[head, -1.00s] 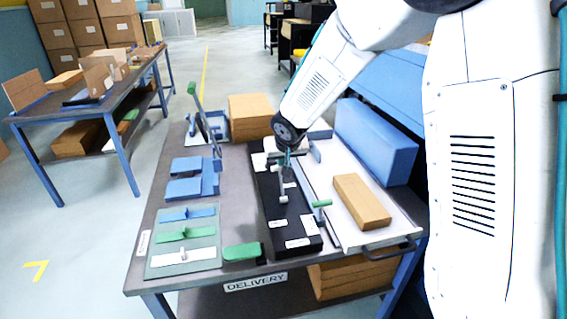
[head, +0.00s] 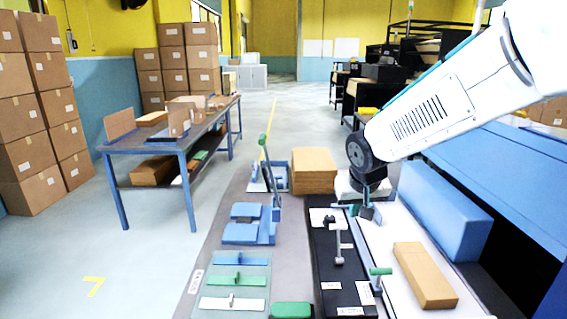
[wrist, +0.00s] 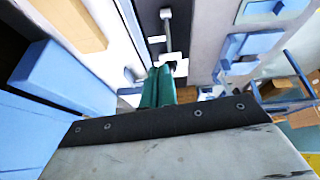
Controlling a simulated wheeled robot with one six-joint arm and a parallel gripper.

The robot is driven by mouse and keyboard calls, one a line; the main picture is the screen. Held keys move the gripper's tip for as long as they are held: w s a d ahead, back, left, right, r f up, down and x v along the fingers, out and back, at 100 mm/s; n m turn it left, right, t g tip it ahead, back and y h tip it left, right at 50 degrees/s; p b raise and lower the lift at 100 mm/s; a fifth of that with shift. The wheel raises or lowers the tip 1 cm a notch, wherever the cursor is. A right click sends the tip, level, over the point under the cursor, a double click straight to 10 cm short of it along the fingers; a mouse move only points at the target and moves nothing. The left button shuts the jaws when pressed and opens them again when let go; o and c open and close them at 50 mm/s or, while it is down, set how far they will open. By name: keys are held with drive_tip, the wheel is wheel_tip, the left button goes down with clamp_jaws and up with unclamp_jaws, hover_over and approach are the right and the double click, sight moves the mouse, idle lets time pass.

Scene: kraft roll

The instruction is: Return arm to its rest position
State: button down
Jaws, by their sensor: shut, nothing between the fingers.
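My gripper (head: 366,212) hangs from my white arm over the far end of the black tray (head: 340,262). In the wrist view its green fingers (wrist: 158,86) are together with nothing between them. Beyond the fingertips the dark tray (wrist: 152,22) shows with a grey-handled tool on it. I cannot tell the exact gap between fingertips and tray.
A white board with a brown box (head: 424,275) and a long blue block (head: 442,208) lie at the right. Blue fixtures (head: 250,225) and a mat with several strips (head: 232,285) lie at the left. A second table (head: 165,147) stands beyond, with open floor between.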

drive_tip(key=s+d+r+g, duration=0.1)
drive_tip(key=s+d+r, duration=0.1)
drive_tip(key=s, duration=1.4)
drive_tip(key=s+d+r+g, duration=0.2)
drive_tip(key=s+d+r, duration=0.1)
drive_tip(key=s, duration=1.3)
drive_tip(key=shift+g+y, duration=0.3)
drive_tip(key=shift+y, duration=0.1)
drive_tip(key=shift+d, duration=0.2)
